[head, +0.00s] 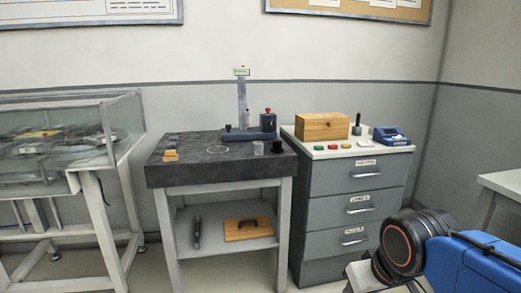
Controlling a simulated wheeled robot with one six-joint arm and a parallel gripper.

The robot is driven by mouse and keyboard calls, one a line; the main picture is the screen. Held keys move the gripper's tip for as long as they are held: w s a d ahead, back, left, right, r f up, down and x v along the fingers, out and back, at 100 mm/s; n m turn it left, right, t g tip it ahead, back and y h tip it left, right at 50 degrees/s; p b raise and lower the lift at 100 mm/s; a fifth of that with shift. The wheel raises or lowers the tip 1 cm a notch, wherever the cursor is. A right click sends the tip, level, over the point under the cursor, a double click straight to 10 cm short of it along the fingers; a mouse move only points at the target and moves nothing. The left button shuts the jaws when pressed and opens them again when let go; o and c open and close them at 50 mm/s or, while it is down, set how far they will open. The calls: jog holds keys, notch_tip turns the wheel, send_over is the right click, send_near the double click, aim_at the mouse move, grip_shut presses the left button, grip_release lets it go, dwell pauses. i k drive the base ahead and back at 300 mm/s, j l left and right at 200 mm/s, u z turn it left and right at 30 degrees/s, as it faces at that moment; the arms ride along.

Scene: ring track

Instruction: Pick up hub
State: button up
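No object is plainly marked as the hub. A small black flanged cylinder (277,146) stands upright near the right edge of the dark stone-topped table (200,175); it may be the hub, but it is too small to be sure. A small grey cup-like piece (258,148) stands just left of it. A stand with a grey column (242,103) and a dark base is behind them. Part of my blue and black arm fills the lower right, well apart from the table. My gripper is not in view.
A grey drawer cabinet (352,185) adjoins the table on the right, bearing a wooden box (322,126), coloured blocks and a blue device (391,136). A glass case (122,120) stands at left. A white table (502,183) is at the right edge. Floor shows between case and table.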

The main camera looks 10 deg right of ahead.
aim_at(277, 148)
jog(key=i+l+z, duration=0.25)
jog(key=i+l, duration=0.4)
jog(key=i+l+z, duration=0.2)
jog(key=i+l, duration=0.35)
jog(key=i, duration=0.15)
